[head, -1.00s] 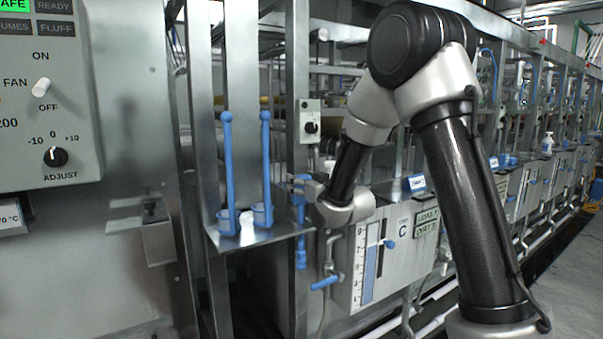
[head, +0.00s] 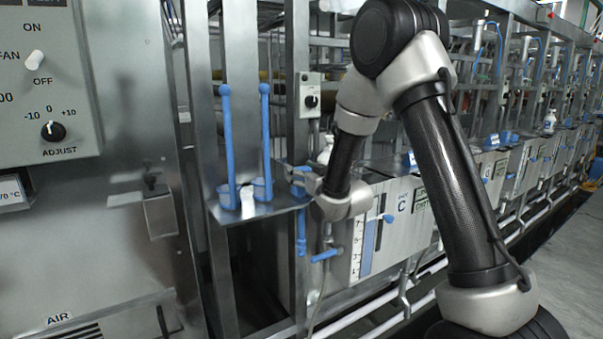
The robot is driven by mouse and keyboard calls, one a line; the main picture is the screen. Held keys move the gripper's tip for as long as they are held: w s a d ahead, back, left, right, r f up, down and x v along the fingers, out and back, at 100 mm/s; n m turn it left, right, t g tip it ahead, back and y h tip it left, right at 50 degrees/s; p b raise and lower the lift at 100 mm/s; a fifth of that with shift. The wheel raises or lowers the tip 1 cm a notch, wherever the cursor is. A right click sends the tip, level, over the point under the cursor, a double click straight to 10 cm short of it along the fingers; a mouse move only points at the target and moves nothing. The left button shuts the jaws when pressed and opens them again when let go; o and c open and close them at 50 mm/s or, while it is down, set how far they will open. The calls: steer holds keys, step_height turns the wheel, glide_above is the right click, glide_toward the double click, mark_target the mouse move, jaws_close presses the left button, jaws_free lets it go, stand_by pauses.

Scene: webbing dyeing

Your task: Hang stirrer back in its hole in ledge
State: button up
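The steel ledge (head: 228,216) juts from the frame left of centre. My gripper (head: 304,181) is low over its right end, shut on a blue stirrer (head: 301,236). The stirrer is upright: blue shows at the fingers, and its lower part hangs below ledge height. The fingers and ledge hide its middle, and I cannot tell whether it passes through the hole or beside the edge. The hole itself is not visible.
Two blue long-handled ladles (head: 228,140) (head: 265,140) stand on the ledge to the left, with a small white item (head: 247,203) between them. A blue valve handle (head: 326,255) is just right of the stirrer's lower end. A steel post (head: 297,90) rises behind my gripper.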

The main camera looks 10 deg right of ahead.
steer(key=o, duration=0.3)
steer(key=v, duration=0.7)
steer(key=shift+s, duration=0.25)
steer(key=shift+d+r, duration=0.15)
